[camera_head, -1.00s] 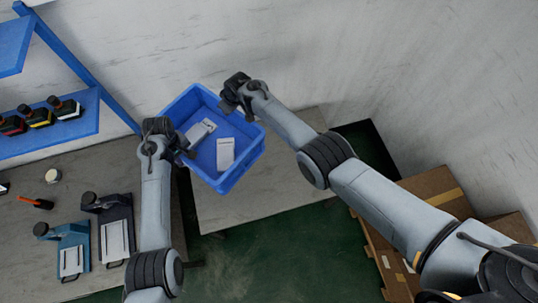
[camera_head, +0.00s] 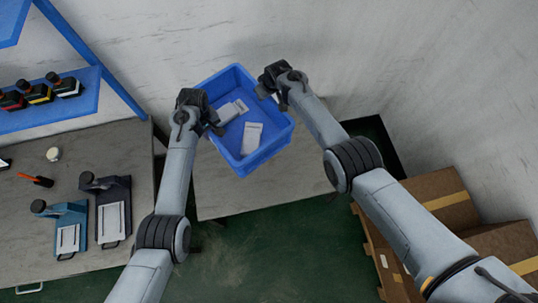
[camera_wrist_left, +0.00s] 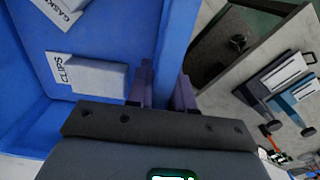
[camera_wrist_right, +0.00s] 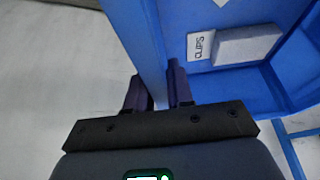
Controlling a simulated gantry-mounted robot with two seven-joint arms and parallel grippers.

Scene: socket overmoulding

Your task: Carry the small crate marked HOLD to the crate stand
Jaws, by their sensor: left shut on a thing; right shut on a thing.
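A blue open crate (camera_head: 262,160) is held between my two grippers over a grey-topped table (camera_head: 235,198). I cannot tell the gap beneath it. No HOLD marking is visible on it. My left gripper (camera_head: 214,126) is shut on the crate's left wall; its fingers straddle the wall in the left wrist view (camera_wrist_left: 164,92). My right gripper (camera_head: 264,90) is shut on the opposite wall, also straddled in the right wrist view (camera_wrist_right: 158,90). Inside lie white pieces, including one with a CLIPS label (camera_wrist_left: 88,72) and a partly cut-off label starting GASK (camera_wrist_left: 62,10).
A workbench (camera_head: 110,150) at left carries a teal fixture (camera_head: 68,232) and a dark fixture (camera_head: 110,210). A blue shelf (camera_head: 60,112) with several bottles hangs above it. Cardboard boxes (camera_head: 440,195) stand on a pallet at right. Walls close off the back.

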